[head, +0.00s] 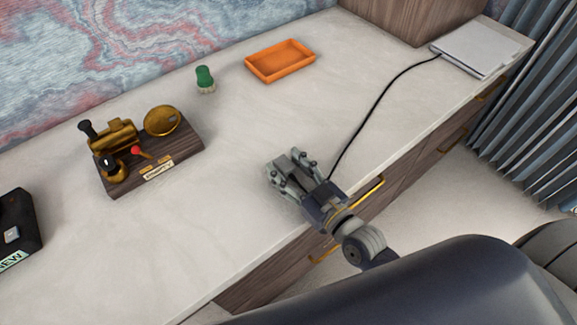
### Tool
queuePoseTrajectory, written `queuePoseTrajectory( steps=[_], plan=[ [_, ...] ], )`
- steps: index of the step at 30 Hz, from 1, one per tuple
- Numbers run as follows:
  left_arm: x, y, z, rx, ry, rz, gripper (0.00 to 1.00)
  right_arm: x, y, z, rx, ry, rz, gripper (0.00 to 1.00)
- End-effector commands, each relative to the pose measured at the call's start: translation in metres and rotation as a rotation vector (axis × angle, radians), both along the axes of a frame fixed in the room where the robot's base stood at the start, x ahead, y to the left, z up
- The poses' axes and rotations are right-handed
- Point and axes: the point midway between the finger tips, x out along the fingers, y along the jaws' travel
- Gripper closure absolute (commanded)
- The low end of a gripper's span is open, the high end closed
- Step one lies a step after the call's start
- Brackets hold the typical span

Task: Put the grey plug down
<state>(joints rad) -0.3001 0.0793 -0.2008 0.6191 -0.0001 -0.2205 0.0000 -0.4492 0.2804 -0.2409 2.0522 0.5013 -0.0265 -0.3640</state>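My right gripper (280,168) is over the desk near its front edge, with its fingers pointing to the back left. A thin black cable (372,108) runs from a flat light-grey device (477,47) at the back right and disappears at the gripper's right side. I cannot make out the grey plug apart from the grey fingers; it may be hidden among them. Whether the fingers are closed on it cannot be told. My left gripper is not in view.
An orange tray (280,72) and a green-handled brush (205,80) stand toward the back. A brass telegraph-like device on a wooden base (183,142) is at left, and a black box (17,222) at the far left. The pale desktop (235,205) left of the gripper is clear.

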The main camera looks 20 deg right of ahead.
Motion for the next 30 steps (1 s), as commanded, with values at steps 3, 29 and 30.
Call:
queuePoseTrajectory(
  steps=[3, 29, 30],
  plan=[
    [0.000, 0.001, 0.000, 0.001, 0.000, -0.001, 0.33, 0.000, 0.000, 0.000, 0.000, 0.000, 0.000, 0.51],
    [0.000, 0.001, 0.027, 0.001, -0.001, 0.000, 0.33, -0.097, -0.035, 0.018, -0.001, 0.005, 0.000, 0.51],
    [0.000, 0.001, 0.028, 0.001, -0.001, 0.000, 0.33, -0.101, -0.036, 0.018, -0.001, 0.004, 0.000, 0.51]
  ],
)
